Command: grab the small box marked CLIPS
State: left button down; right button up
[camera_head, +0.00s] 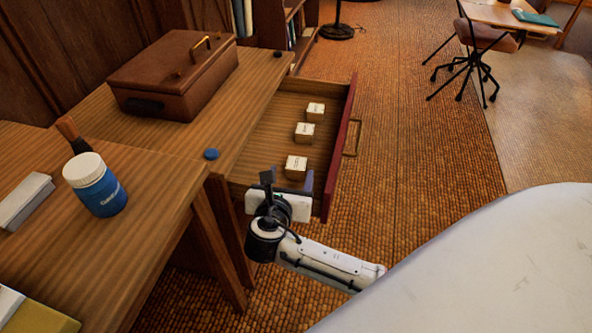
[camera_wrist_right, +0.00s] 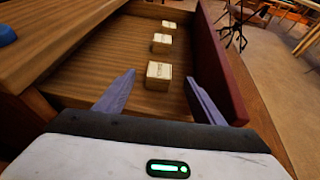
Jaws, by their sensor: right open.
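Three small tan boxes with white tops stand in a row in an open drawer: a near box (camera_head: 295,167), a middle box (camera_head: 304,132) and a far box (camera_head: 315,112). In the right wrist view they show as near (camera_wrist_right: 159,75), middle (camera_wrist_right: 161,43) and far (camera_wrist_right: 168,27). Their tops bear dark marks too small to read, so I cannot tell which says CLIPS. My right gripper (camera_head: 288,184) is open and empty at the drawer's near end. In the wrist view the near box appears between its fingers, beyond the tips. My left gripper is out of view.
The drawer (camera_head: 341,140) has a dark red front on the right and the wooden desk (camera_head: 245,95) on its left. A brown case (camera_head: 170,75), a blue knob (camera_head: 211,154) and a white-lidded blue jar (camera_head: 96,185) are on the left. Open floor lies right of the drawer.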

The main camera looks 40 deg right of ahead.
aim_at(296, 164)
jog(key=b+x, duration=0.1)
jog(key=x, duration=0.1)
jog(key=f+b+x, duration=0.1)
jog(key=x, duration=0.2)
jog(key=shift+d+f, duration=0.1)
jog(key=shift+f, duration=0.05)
jog(key=shift+w+d+f, duration=0.15)
jog(key=shift+w+d, duration=0.15)
jog(key=shift+w, duration=0.05)
jog(key=c, duration=1.1)
